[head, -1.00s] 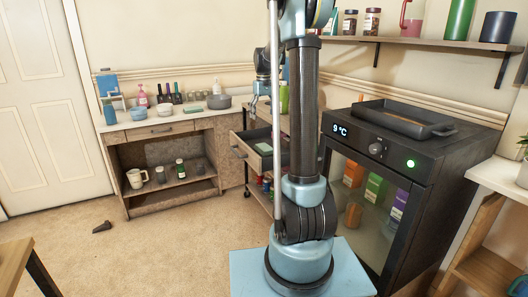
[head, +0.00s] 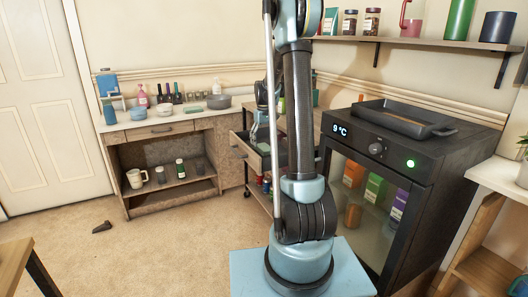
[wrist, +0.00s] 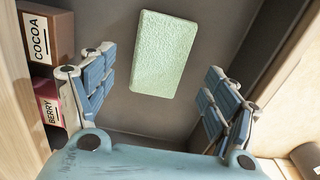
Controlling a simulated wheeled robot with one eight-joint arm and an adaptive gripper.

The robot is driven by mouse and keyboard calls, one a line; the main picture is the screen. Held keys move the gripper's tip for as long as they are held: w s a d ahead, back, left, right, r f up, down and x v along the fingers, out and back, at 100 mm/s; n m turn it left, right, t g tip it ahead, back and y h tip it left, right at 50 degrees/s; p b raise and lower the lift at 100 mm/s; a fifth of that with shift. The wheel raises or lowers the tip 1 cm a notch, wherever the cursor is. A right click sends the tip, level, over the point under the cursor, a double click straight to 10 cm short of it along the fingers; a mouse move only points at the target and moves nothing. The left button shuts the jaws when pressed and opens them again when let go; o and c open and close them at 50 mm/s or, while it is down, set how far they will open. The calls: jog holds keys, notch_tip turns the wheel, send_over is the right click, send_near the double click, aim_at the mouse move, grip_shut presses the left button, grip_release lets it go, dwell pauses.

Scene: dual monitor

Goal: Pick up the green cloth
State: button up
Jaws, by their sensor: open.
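The green cloth (wrist: 163,54) shows in the wrist view as a pale green, textured rectangle lying flat on the dark floor of an open drawer. My gripper (wrist: 152,92) is open, with its two blue-padded fingers on either side of the cloth in the picture and apart from it. Nothing is between the fingers. In the head view my gripper (head: 260,137) is small, down at the open drawer (head: 240,150). The cloth is hidden behind my arm and gripper there.
Boxes marked COCOA (wrist: 45,35) and BERRY (wrist: 47,110) stand left of the cloth in the wrist view. Pale wooden drawer walls (wrist: 292,80) border the right. A black appliance (head: 390,170) stands right of my arm. Open floor lies at left.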

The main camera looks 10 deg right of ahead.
aim_at(264, 146)
jog(key=shift+w+f, duration=0.1)
jog(key=shift+f, duration=1.45)
jog(key=c, duration=1.1)
jog(key=shift+o, duration=0.2)
jog(key=shift+r, duration=0.1)
notch_tip(264, 146, up, 10)
